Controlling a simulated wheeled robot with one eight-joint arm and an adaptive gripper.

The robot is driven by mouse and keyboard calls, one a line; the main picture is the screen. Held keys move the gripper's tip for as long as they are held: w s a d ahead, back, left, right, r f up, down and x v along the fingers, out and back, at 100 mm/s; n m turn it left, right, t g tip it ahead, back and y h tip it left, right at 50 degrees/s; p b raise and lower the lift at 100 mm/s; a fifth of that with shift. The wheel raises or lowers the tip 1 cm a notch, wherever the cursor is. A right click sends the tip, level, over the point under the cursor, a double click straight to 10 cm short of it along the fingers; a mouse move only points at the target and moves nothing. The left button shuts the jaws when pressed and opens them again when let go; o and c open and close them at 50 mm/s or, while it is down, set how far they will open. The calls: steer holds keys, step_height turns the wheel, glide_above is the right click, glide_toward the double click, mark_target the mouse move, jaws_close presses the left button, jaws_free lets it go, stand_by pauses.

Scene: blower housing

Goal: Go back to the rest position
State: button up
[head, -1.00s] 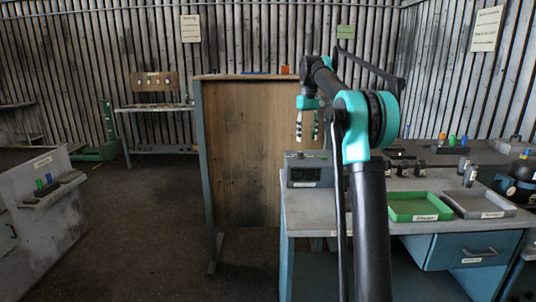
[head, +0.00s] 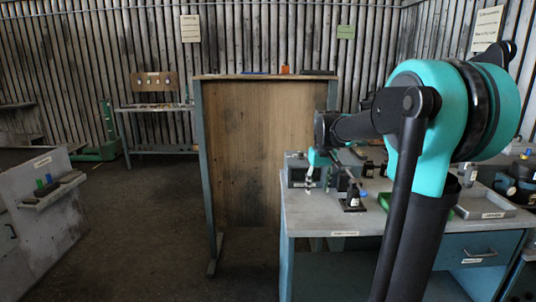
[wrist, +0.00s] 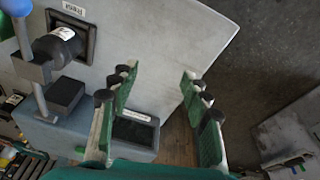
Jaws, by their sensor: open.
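My gripper (head: 310,187) hangs over the left part of the grey workbench (head: 330,220), close to a grey box (head: 297,171). In the wrist view my gripper (wrist: 158,78) shows two green-padded fingers spread apart with nothing between them. The workbench top (wrist: 165,40) lies below the fingers. The box, with a dark panel and a label (wrist: 135,116), lies at the left finger, partly hidden by it. My arm covers part of the bench in the head view.
A black piece sits in a square holder (wrist: 75,45), beside a blue-knobbed post (wrist: 25,50). A small black fixture (head: 352,199) stands near the bench's front. Open floor (head: 130,230) lies left.

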steer(key=s+f+m+t, duration=0.1)
steer(key=s+f, duration=0.8)
steer(key=s, duration=0.4)
steer(key=s+d+f+m+t, duration=0.1)
steer(key=s+f, duration=0.9)
steer(key=s, duration=0.2)
steer(key=shift+s+d, duration=0.15)
steer(key=shift+s, duration=0.25)
